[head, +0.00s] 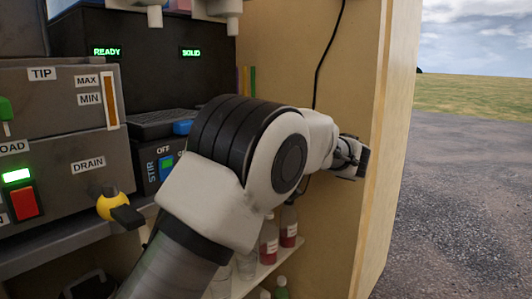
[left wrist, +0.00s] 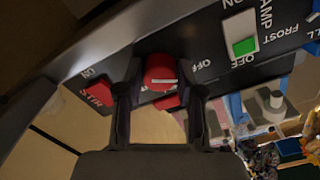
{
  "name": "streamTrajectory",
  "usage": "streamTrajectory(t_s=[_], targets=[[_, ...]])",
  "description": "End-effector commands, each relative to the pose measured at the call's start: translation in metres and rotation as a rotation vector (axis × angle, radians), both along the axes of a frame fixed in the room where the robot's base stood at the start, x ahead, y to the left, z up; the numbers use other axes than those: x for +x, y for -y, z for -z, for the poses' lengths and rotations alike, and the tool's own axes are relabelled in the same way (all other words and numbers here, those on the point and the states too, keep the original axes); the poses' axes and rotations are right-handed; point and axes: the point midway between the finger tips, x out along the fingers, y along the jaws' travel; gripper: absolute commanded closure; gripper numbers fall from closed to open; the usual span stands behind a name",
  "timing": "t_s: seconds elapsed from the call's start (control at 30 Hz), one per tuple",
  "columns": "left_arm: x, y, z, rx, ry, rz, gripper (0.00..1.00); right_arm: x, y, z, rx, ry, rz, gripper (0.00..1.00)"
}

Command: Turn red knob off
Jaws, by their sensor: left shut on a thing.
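The red knob (left wrist: 160,72) sits on a dark panel in the left wrist view, with a short white mark on its face lying roughly level in the picture. My left gripper (left wrist: 160,88) has its two dark fingers on either side of the knob and is shut on it. A white OFF label (left wrist: 201,66) is just right of the knob.
A green-lit switch (left wrist: 244,46) and a red switch (left wrist: 98,95) flank the knob's place. The head view shows a grey machine (head: 65,170) with a yellow drain valve (head: 107,205), a stir unit (head: 160,165), and bottles (head: 268,240) on a low shelf under my arm.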

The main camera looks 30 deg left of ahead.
Motion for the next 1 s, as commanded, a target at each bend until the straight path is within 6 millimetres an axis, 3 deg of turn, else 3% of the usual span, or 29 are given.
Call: streamTrajectory(t_s=[0.43,0.47,0.5,0.53,0.83,1.0], targets=[[-0.001,-0.001,0.003,-0.006,0.006,-0.004,0.98,0.000,0.000,0.003,0.000,0.000,0.000,0.60],[-0.001,-0.001,0.003,-0.006,0.006,-0.004,0.56,0.000,0.000,0.003,0.000,0.000,0.000,0.60],[-0.001,-0.001,0.003,-0.005,0.006,-0.004,0.42,0.000,0.000,0.003,0.000,0.000,0.000,0.60],[0.000,-0.001,0.003,-0.005,0.006,-0.004,0.38,0.000,0.000,0.003,0.000,0.000,0.000,0.60],[0.000,0.001,0.001,-0.002,0.008,-0.001,0.38,0.000,0.000,0.002,0.000,0.000,0.000,0.60],[-0.002,0.024,0.001,0.000,0.009,0.001,0.38,0.000,0.000,0.002,0.000,0.000,0.000,0.60]])
